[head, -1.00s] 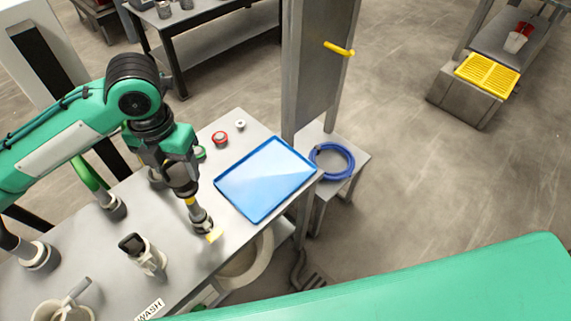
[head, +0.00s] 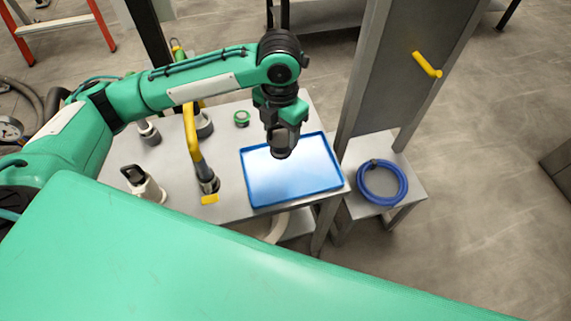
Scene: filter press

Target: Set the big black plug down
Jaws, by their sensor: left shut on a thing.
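My left gripper (head: 284,138) hangs pointing down over the blue tray (head: 262,197). It is shut on a dark round piece, which looks like the big black plug (head: 282,153). The gripper hides most of the plug, and only its dark lower end shows. The plug is in front of the tray's upper middle part; I cannot tell whether it touches the tray floor. The tray looks empty otherwise. My right gripper is not in view.
A yellow-handled pipe fitting (head: 194,140) stands left of the tray. A coiled blue hose (head: 383,184) lies on a low stand at right, beside a grey post.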

